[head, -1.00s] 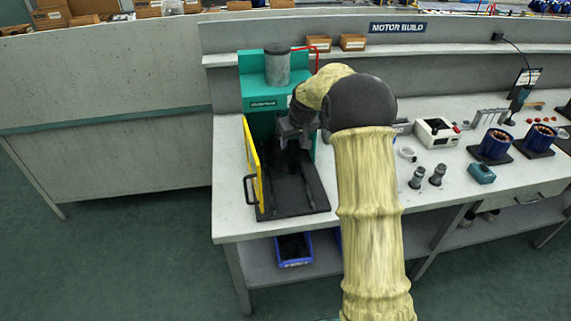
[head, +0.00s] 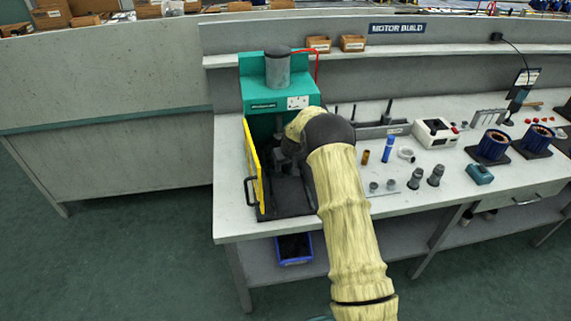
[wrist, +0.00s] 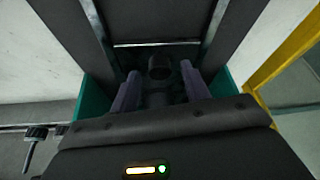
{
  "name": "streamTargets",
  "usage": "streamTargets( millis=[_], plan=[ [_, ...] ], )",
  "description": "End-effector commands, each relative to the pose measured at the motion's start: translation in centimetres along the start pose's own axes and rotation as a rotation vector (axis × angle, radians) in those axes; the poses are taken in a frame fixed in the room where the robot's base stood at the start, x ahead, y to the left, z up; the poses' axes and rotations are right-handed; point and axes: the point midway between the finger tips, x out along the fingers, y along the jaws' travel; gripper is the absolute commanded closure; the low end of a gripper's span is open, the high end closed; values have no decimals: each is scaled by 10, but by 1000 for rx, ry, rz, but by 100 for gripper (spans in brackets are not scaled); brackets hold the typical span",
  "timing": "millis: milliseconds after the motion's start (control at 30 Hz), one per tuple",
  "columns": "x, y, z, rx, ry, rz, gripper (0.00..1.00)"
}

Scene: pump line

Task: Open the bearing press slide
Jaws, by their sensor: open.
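The bearing press (head: 262,100) is a green machine with a grey cylinder on top, at the left end of the bench. Its dark slide bed (head: 286,196) lies in front of its opening; the wrist view shows a dark channel with pale edges (wrist: 155,24). My gripper (wrist: 160,88) is open in the wrist view, its two fingers on either side of a short black round part (wrist: 159,67). I cannot tell whether they touch it. In the head view my forearm and wrist hide most of the gripper and the right of the press bed.
A yellow guard with a black handle (head: 249,190) stands along the press's left side, close to my wrist. Right of the press are a blue cylinder (head: 388,148), grey fittings (head: 416,178) and a white box (head: 435,131). A blue bin (head: 294,250) sits below.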

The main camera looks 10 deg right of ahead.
Motion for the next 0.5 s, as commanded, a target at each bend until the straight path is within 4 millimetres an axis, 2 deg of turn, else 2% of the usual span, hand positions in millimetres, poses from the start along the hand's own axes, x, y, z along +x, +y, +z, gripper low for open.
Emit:
streamTargets(
  millis=[333, 367, 500],
  plan=[
    [5, 0, 0, 0, 0, 0, 53],
    [5, 0, 0, 0, 0, 0, 57],
    [5, 0, 0, 0, 0, 0, 85]
  ],
)
